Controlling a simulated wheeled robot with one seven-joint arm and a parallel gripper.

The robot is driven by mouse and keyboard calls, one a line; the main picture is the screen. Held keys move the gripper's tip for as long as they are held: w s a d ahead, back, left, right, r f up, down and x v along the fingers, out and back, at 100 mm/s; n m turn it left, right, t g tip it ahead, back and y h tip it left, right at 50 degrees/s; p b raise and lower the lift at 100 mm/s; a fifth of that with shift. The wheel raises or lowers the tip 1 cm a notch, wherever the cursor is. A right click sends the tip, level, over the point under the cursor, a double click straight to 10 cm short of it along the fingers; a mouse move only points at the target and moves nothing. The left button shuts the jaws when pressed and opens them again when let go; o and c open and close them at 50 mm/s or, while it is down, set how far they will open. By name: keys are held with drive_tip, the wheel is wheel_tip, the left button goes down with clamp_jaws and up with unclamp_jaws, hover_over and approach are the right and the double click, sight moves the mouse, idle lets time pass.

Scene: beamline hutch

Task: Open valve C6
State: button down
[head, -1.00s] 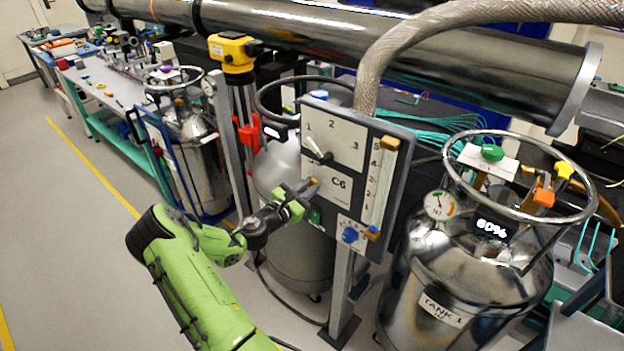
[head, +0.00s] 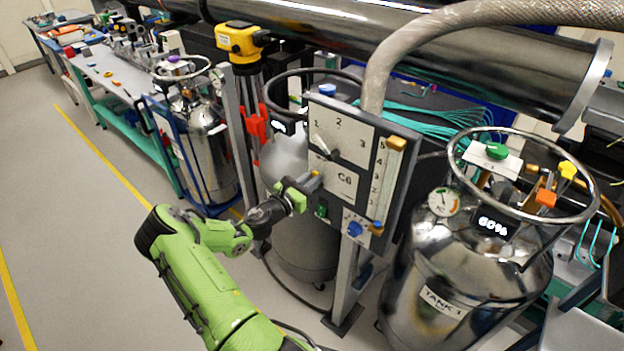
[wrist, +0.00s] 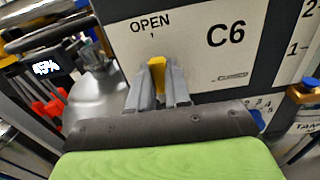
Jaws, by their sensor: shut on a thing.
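A grey panel carries a white plate labelled C6 (head: 347,180), which also fills the upper part of the wrist view (wrist: 226,35). An OPEN mark with a short tick is printed on the plate's left. My gripper (wrist: 160,82) is shut on a small yellow valve handle (wrist: 157,64) just below that mark. The yellow tip shows between the grey fingers, near the tick; the rest is hidden, and I cannot tell whether it lines up exactly. In the head view my gripper (head: 312,183) is at the plate's left edge.
Above C6 is a dial with a white pointer (head: 325,146); below are a green switch (head: 321,209) and a blue knob (head: 354,229). Open floor (head: 70,220) lies left.

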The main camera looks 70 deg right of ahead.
drive_tip(key=c, duration=1.1)
unclamp_jaws()
drive_tip(key=shift+o, duration=0.2)
drive_tip(key=b+v, duration=0.1)
drive_tip(key=v, duration=1.4)
drive_tip(key=shift+w+a+b, duration=0.25)
drive_tip(key=shift+a+b, duration=0.05)
drive_tip(key=shift+a, duration=0.05)
